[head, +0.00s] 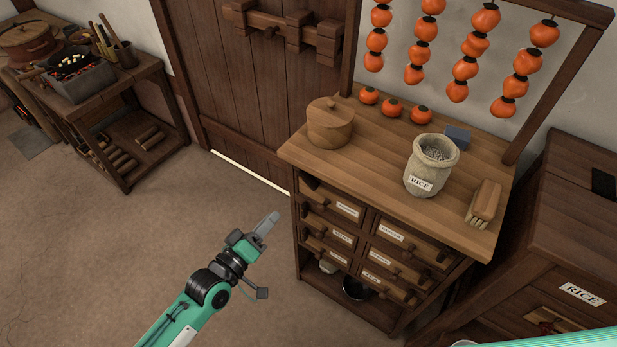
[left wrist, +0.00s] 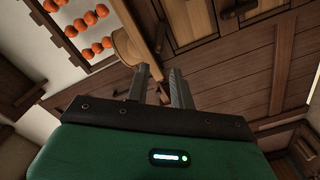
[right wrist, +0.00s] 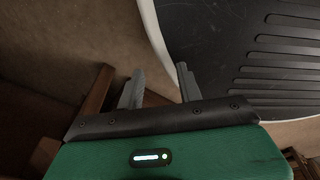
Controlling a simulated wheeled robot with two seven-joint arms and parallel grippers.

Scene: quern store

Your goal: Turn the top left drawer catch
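The small drawer chest (head: 300,240) stands right of centre in the head view, with two columns of labelled drawers. Its top left drawer (head: 333,202) looks closed; small dark wooden pieces sit on its front, and I cannot tell how its catch is turned. My left gripper (head: 268,222) is left of the chest, apart from the drawer fronts, pointing up and right. In the left wrist view (left wrist: 158,72) its two fingers are apart with nothing between them. My right gripper (right wrist: 160,76) shows only in the right wrist view, fingers apart and empty, beside a dark ribbed surface (right wrist: 240,50).
On the chest top stand a lidded wooden pot (head: 330,125), a rice sack (head: 425,170), a brush (head: 484,203) and persimmons (head: 392,107). More persimmons hang above. A rice bin (head: 570,220) stands at right. A workbench (head: 125,100) is at left; floor (head: 120,240) between is clear.

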